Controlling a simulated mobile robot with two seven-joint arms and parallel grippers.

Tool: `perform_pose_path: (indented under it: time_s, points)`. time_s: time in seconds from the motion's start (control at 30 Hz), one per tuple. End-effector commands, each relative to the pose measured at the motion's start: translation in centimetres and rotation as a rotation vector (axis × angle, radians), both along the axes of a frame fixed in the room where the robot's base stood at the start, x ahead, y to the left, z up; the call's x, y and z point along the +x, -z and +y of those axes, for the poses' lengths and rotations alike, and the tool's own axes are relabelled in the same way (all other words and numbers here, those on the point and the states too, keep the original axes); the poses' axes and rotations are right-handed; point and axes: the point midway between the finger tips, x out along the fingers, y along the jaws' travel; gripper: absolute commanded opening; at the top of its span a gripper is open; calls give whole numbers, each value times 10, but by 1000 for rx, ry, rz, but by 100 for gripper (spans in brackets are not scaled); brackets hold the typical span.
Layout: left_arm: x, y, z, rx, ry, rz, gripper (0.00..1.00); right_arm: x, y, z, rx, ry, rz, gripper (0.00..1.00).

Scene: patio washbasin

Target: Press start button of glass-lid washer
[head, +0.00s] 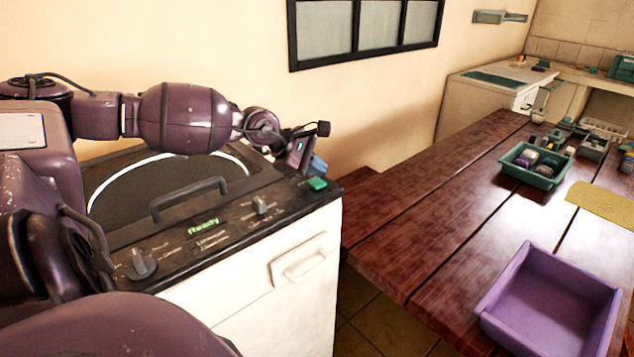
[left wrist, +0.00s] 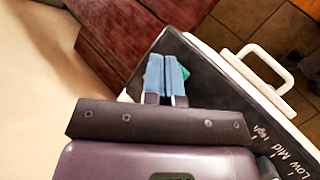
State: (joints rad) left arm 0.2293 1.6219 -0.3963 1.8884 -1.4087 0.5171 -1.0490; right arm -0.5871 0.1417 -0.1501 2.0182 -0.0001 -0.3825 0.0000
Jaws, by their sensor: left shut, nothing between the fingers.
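The glass-lid washer (head: 300,262) stands at the left, with a white front, a black top panel and a dark round lid with a handle. Its display (head: 203,226) reads "Ready" in green. The green start button (head: 317,184) is at the right end of the panel. My left gripper (head: 318,165) is just behind and above the button, its blue fingertips partly hidden by the wrist. In the left wrist view the shut blue fingers (left wrist: 167,76) are over the panel corner, and the green button (left wrist: 186,72) shows partly behind them. I cannot tell whether they touch. My right gripper is not in view.
A wooden table (head: 440,235) stands right of the washer, with a purple tray (head: 550,300) and a green tray (head: 533,166) of small items. A wall with a dark-framed window (head: 365,30) is behind the washer. A knob (head: 261,204) stands near the button.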

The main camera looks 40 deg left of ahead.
Motion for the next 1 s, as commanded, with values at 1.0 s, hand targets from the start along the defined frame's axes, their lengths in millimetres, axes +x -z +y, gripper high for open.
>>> perform_pose_path:
  time_s: [1.0]
  points:
    - [0, 10, 0, 0, 0, 0, 0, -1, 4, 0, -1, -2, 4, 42]
